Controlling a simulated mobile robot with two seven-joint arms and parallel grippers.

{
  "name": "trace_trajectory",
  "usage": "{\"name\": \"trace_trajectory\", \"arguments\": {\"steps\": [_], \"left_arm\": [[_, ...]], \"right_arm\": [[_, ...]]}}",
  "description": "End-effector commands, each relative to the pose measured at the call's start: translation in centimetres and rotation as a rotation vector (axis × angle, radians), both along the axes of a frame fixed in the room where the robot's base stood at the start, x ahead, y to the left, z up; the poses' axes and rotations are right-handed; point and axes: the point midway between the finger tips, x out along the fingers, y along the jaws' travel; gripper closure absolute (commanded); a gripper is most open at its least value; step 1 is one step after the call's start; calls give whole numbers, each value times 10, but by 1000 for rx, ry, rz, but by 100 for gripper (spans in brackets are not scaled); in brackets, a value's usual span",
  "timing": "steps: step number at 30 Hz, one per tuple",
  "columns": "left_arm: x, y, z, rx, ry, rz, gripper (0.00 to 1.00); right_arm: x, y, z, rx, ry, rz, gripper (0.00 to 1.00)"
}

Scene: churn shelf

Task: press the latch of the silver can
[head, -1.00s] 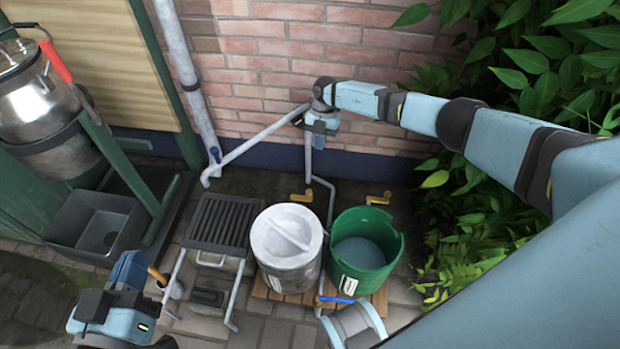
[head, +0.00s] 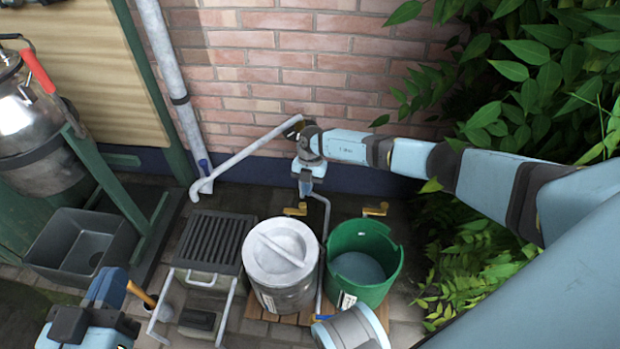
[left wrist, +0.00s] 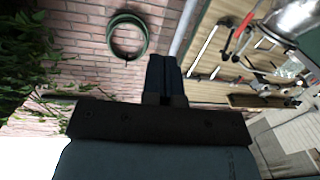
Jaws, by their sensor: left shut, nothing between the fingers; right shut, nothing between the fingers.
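The silver can (head: 38,125) is a shiny metal churn at the left edge of the head view, in a green frame. A red lever (head: 38,70) stands at its upper side; I cannot tell whether this is the latch. The can also shows at the top right of the left wrist view (left wrist: 297,17). My left gripper (left wrist: 163,76) is shut and empty, apart from the can. In the head view its wrist is at the bottom left and its fingertips are unclear. My right gripper (head: 305,188) is shut and empty, pointing down near the brick wall.
A grey basin (head: 85,250) sits below the can. A slatted stand (head: 207,242), a lidded grey can (head: 281,250) and a green bucket (head: 340,238) stand along the wall. A drainpipe (head: 165,70) runs down the brick wall. Leafy plants (head: 540,90) fill the right.

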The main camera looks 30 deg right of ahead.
Motion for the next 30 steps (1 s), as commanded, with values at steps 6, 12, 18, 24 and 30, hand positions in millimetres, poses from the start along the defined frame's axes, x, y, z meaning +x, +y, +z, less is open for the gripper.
{"name": "trace_trajectory", "arguments": {"steps": [6, 12, 18, 24, 30], "left_arm": [[2, 1, 0, 14, -21, 1, 100], [1, 1, 1, 14, -23, 1, 100], [1, 1, 2, 13, -22, 0, 100], [0, 0, 9, -4, 0, -7, 100], [-6, -3, 2, -35, 61, -3, 100]], "right_arm": [[-11, 12, -2, 1, 0, 1, 100], [-12, 13, -2, 0, 0, -1, 100], [-12, 13, -1, 0, 1, -2, 100], [-15, 13, 2, 0, 1, -35, 100], [-17, 14, 0, 0, 1, -67, 100]]}}
